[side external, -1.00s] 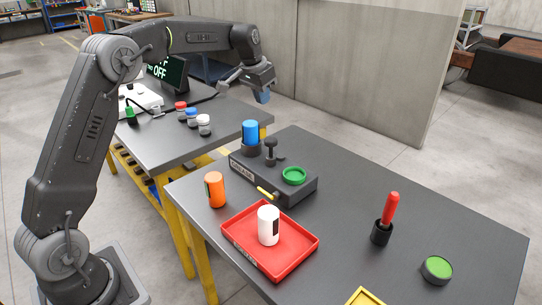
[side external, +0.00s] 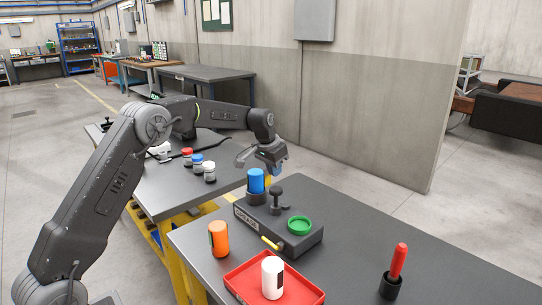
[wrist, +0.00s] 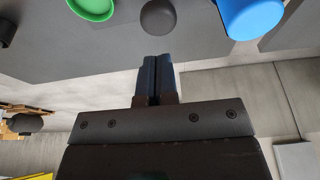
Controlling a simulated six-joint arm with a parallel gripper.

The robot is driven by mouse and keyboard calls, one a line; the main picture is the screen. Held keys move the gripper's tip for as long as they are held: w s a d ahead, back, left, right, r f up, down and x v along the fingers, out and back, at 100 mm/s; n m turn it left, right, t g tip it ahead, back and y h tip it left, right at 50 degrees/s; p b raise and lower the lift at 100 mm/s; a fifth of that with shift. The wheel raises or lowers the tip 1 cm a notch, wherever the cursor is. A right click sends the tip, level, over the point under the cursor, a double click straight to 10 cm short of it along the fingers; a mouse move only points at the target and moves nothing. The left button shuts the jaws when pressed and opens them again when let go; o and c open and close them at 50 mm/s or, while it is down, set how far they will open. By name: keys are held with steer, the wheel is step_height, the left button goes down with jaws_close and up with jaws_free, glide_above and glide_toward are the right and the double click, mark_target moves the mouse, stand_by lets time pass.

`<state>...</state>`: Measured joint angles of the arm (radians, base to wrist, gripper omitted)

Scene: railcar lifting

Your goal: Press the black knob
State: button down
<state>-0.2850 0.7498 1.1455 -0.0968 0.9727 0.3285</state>
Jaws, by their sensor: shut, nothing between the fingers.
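The black knob (side external: 276,194) stands upright on a dark grey box (side external: 265,233), between a blue cylinder (side external: 256,180) and a green ring (side external: 299,225). My gripper (side external: 278,168) is shut and empty, and it hangs just above and behind the knob in the side view, apart from it. In the wrist view the shut fingertips (wrist: 155,72) point toward the round knob top (wrist: 158,17), with a gap between. The blue cylinder (wrist: 250,15) and green ring (wrist: 92,8) flank it there.
A red tray (side external: 243,281) holds a white canister (side external: 272,278). An orange canister (side external: 218,239) stands left of it. A yellow lever (side external: 271,243) sticks out of the box front. A red-handled tool (side external: 398,262) stands in a black holder at right. Small jars (side external: 197,162) stand on the other table.

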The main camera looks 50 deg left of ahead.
mark_target(275, 189)
steer(key=shift+f, duration=2.1)
steer(key=shift+f, duration=0.1)
steer(key=shift+f, duration=1.8)
steer(key=shift+r, duration=0.45)
steer(key=w+v, duration=0.1)
steer(key=v, duration=1.2)
steer(key=shift+r, duration=0.3)
steer(key=shift+r, duration=0.1)
